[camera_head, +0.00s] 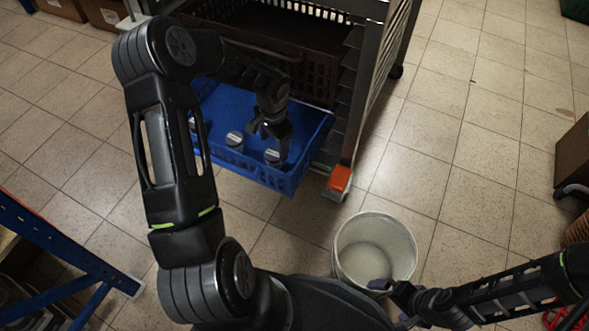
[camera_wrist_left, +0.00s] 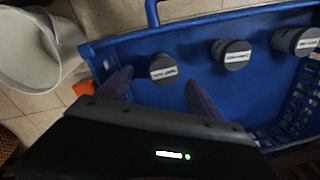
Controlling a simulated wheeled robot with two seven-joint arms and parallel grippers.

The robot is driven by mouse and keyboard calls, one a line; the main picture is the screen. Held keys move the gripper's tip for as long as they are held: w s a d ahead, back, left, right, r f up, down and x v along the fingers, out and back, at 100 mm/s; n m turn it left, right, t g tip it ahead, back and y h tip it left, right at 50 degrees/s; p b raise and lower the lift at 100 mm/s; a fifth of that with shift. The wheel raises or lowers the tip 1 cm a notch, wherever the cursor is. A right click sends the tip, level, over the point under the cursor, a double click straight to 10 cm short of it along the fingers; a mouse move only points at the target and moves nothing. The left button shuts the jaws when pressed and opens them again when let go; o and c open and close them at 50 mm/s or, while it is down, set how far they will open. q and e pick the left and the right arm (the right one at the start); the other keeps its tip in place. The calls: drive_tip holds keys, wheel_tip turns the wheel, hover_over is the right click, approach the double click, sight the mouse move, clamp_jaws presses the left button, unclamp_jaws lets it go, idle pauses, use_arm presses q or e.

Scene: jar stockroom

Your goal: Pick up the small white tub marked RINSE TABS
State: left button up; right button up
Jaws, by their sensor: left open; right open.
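Three small tubs stand apart in a blue crate (camera_head: 222,100). In the head view, one tub (camera_head: 272,157) is at the front right, another (camera_head: 235,139) is left of it, and a third (camera_head: 193,124) is further left. The left wrist view shows them with dark sides and pale labels: the near tub (camera_wrist_left: 163,68), middle tub (camera_wrist_left: 234,54) and far tub (camera_wrist_left: 296,41). I cannot surely read which label says RINSE TABS. My left gripper (camera_head: 270,130) is open and empty above the crate; the near tub appears between its fingers (camera_wrist_left: 159,88). My right gripper (camera_head: 393,300) is open beside a bucket.
The crate is pulled out low from a dark rack (camera_head: 351,95), with a maroon crate (camera_head: 300,68) above it. An orange block (camera_head: 340,178) is at the rack's foot. The white bucket (camera_head: 345,245) stands on the tiled floor. A blue frame (camera_head: 75,250) is at left.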

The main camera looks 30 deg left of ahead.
sight(273, 154)
use_arm(q)
drive_tip(key=shift+w+a+f, duration=0.25)
drive_tip(key=shift+f, duration=0.2)
drive_tip(key=shift+r, duration=0.15)
use_arm(e)
drive_tip(key=shift+d+f, duration=0.25)
drive_tip(key=shift+f, duration=0.35)
use_arm(q)
drive_tip(key=shift+w+a+f+b, duration=0.15)
drive_tip(key=shift+f+b, duration=0.45)
drive_tip(key=shift+f, duration=0.7)
use_arm(e)
drive_tip(key=shift+w+d+f, duration=0.1)
drive_tip(key=shift+f, duration=0.3)
use_arm(q)
drive_tip(key=shift+a+f+b, duration=0.15)
drive_tip(key=shift+f+b, duration=0.45)
drive_tip(key=shift+f, duration=0.75)
drive_tip(key=shift+a+f+b, duration=0.1)
drive_tip(key=shift+f+b, duration=0.5)
drive_tip(key=shift+f, duration=0.7)
use_arm(e)
drive_tip(key=shift+w+f, duration=0.25)
drive_tip(key=shift+f, duration=1)
use_arm(q)
drive_tip(key=shift+c, duration=0.3)
drive_tip(key=c, duration=1.6)
